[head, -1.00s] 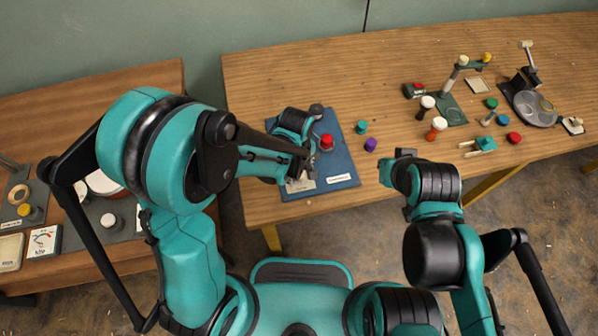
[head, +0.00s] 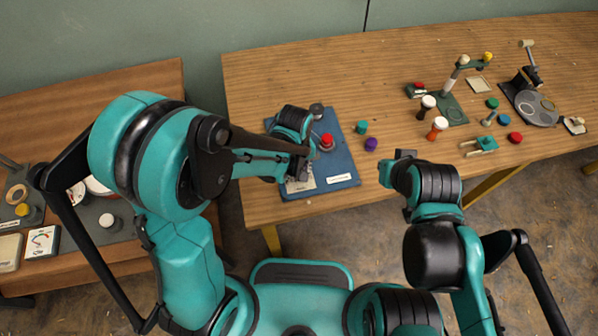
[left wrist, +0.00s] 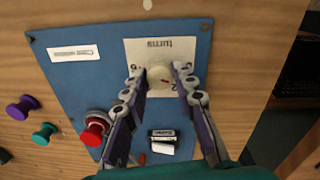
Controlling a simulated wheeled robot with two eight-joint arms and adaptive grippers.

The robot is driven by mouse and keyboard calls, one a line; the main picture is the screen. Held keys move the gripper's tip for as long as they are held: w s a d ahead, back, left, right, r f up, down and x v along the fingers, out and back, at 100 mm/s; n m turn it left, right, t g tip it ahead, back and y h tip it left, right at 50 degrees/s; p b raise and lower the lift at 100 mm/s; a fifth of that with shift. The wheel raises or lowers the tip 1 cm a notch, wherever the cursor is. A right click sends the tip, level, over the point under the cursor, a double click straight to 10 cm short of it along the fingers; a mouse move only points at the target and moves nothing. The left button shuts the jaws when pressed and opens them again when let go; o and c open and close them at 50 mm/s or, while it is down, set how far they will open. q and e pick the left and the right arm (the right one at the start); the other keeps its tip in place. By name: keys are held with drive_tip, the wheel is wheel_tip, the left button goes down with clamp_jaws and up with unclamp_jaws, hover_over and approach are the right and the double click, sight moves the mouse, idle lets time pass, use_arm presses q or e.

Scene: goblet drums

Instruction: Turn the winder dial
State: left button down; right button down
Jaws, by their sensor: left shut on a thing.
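The blue winder board (head: 338,160) lies on the wooden table, and it also shows in the left wrist view (left wrist: 75,75). On it is a pale plate marked "turns" (left wrist: 140,48) with a small cream dial (left wrist: 160,74). My left gripper (left wrist: 160,72) is over the plate, its two fingers closed on opposite sides of the dial. In the head view my left gripper (head: 302,168) hides the dial. My right gripper (head: 402,156) hangs by the table's front edge, away from the board; its jaw opening is unclear.
A red knob (left wrist: 92,134) and a small black labelled block (left wrist: 163,142) are on the board near my left fingers. Teal (head: 361,127) and purple (head: 371,144) spools stand right of it. Drums and tools fill the table's right side. A second bench (head: 130,85) is at left.

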use_arm(q)
drive_tip(key=m, duration=0.4)
drive_tip(key=shift+b, duration=0.4)
drive_tip(key=shift+m, duration=2.1)
drive_tip(key=c, duration=1.2)
unclamp_jaws()
wheel_tip(320, 180, up, 12)
drive_tip(key=shift+w+a, duration=0.15)
drive_tip(key=shift+a, duration=0.1)
